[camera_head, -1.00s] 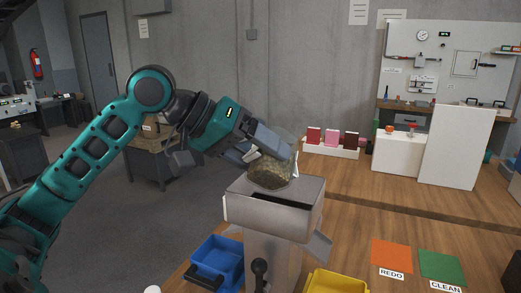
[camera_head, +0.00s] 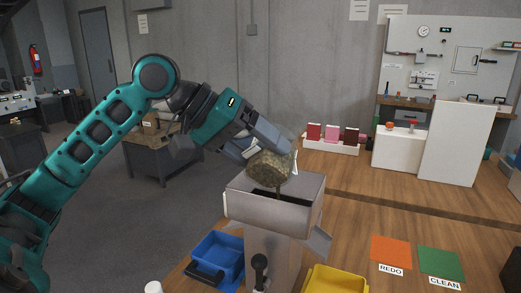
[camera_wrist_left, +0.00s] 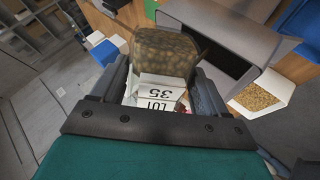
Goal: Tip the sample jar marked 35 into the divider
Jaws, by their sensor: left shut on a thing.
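The sample jar (camera_head: 272,165) is clear and holds brownish grains. A thin dark stream runs from the jar's low side toward the divider's open top. The divider is a grey metal box on a narrower body, with a slanted chute (camera_head: 318,243) at its right. My right gripper is not in view.
A blue bin (camera_head: 217,257) stands left of the divider and a yellow bin (camera_head: 335,280) at its front right. A white tray of grains (camera_wrist_left: 258,97) shows in the wrist view. An orange REDO mat (camera_head: 391,251) and a green CLEAN mat (camera_head: 440,262) lie at right.

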